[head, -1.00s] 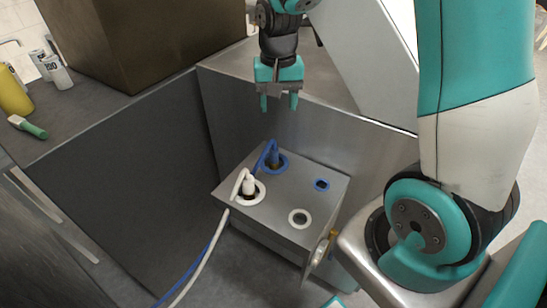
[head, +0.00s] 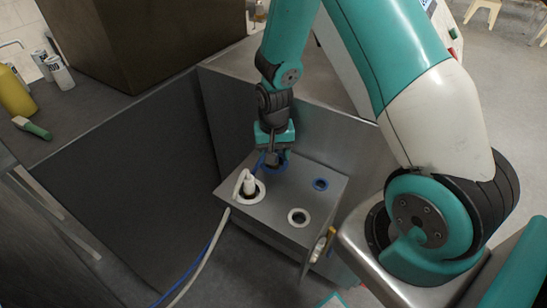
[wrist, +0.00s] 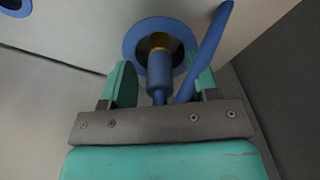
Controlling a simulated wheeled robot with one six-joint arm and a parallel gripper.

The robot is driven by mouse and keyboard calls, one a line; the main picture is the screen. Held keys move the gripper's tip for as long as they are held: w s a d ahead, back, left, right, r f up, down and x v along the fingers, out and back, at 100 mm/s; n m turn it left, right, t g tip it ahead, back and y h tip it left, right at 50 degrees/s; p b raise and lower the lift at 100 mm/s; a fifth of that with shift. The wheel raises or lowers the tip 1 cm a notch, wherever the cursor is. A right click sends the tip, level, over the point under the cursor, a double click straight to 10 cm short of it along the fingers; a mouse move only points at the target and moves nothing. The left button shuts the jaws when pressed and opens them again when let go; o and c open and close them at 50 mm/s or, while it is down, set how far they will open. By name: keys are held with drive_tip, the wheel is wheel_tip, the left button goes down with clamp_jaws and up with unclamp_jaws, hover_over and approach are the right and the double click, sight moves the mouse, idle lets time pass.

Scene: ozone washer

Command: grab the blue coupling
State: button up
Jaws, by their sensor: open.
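The blue coupling (wrist: 159,72) sits upright in a blue-ringed port, with a brass-coloured band at its base and a blue hose running from it. In the wrist view it stands between the two teal fingers of my gripper (wrist: 160,82), which are open on either side of it. The blue hose (wrist: 208,45) passes close by the right finger. In the head view my gripper (head: 272,157) is low over the blue port (head: 284,164) and hides most of the coupling. Contact between fingers and coupling cannot be told.
The metal box (head: 270,208) also carries a white coupling (head: 249,185) in a white-ringed port, just left of my gripper. An empty blue port (head: 320,184) and an empty white port (head: 299,217) are to the right. A valve handle (head: 319,248) sticks out in front. Steel walls rise behind.

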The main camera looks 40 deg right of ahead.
drive_tip(key=shift+f, duration=0.5)
clamp_jaws()
drive_tip(key=shift+r, duration=0.15)
